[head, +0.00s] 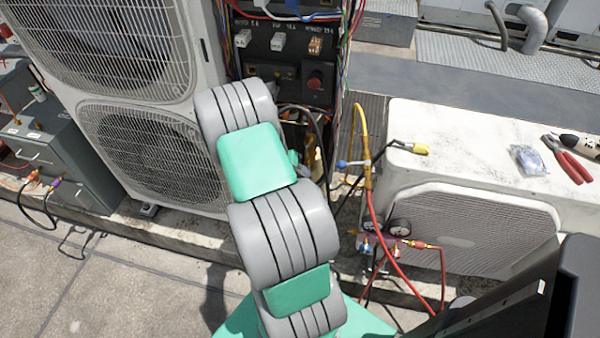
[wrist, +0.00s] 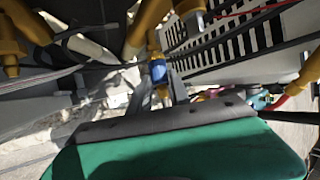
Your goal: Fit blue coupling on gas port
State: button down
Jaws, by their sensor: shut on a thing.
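My gripper (wrist: 162,86) shows in the wrist view beyond the green and grey housing along the bottom. It is shut on the blue coupling (wrist: 157,71), a small blue collar with brass below it. Brass pipe or valve bodies stand just above it, one at upper middle (wrist: 140,32) and one at upper right (wrist: 188,9). I cannot tell which is the gas port, nor whether the coupling touches it. In the head view my arm hides the gripper and most of the brass parts.
In the head view a tall condenser (head: 140,155) stands left of my arm and a low white unit (head: 470,235) right.

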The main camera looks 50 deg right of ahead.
jog(key=shift+w+d, duration=0.15)
jog(key=shift+d, duration=0.15)
dwell(0.4)
jog(key=c, duration=1.1)
grip_release()
jog(key=shift+c, duration=0.2)
jog(key=s+a+p, duration=0.3)
jog(key=a+p, duration=0.2)
jog(key=a, duration=0.2)
